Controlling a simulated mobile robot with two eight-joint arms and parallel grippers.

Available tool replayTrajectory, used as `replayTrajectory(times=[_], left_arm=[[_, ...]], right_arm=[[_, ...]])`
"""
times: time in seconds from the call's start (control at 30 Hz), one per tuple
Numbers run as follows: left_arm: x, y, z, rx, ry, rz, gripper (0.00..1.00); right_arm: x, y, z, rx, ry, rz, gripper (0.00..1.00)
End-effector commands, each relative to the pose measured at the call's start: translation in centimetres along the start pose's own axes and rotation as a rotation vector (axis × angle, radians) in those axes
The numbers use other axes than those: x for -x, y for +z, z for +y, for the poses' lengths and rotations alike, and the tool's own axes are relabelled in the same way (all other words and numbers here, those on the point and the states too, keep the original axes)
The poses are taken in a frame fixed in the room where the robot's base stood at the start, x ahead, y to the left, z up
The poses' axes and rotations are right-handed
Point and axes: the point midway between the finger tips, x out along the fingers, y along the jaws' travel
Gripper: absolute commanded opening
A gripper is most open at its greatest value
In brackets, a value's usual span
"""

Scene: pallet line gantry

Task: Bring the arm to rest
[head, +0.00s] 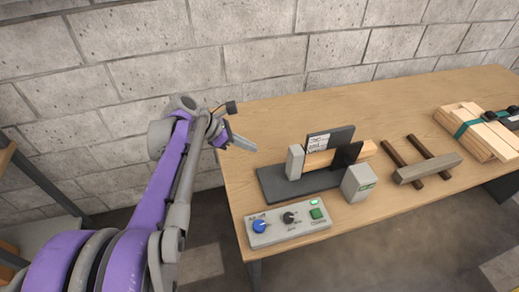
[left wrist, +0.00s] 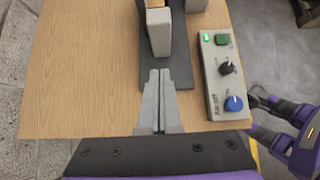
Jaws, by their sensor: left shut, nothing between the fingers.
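My left arm comes in from the left in the head view, purple and grey. Its gripper (head: 241,143) is over the left end of the wooden table, left of the dark fixture, and holds nothing. In the left wrist view the two grey fingers (left wrist: 160,78) lie together, pointing at the near end of the dark fixture base (left wrist: 178,74). I cannot tell the exact gap above the table. Purple and dark parts at the right edge of the left wrist view seem to be mine. My right gripper does not show.
A block wall stands behind.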

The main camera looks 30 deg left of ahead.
Motion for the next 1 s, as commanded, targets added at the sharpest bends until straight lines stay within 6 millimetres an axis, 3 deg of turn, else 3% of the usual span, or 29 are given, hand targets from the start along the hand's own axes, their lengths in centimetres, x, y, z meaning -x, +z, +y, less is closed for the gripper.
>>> replayTrajectory(times=[0.3, 0.43, 0.57, 0.7, 0.9, 1.0], left_arm=[[0.6, 0.0, -0.4, -0.018, -0.003, 0.006, 0.00], [-0.6, 0.2, -3.3, -0.208, -0.019, 0.068, 0.00], [-2.3, -0.5, -9.2, -0.662, -0.067, 0.198, 0.00], [-3.3, -2.5, -15.6, -1.298, -0.162, 0.340, 0.00], [-3.4, -5.6, -20.6, -2.076, -0.305, 0.477, 0.00], [-3.4, -6.5, -21.7, -2.316, -0.355, 0.518, 0.00]], right_arm=[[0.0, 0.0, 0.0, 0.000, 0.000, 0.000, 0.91], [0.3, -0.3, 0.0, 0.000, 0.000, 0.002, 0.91], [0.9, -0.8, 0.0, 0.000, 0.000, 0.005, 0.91], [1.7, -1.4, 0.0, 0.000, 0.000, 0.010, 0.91], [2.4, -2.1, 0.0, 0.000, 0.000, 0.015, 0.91], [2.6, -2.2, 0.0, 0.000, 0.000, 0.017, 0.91]])
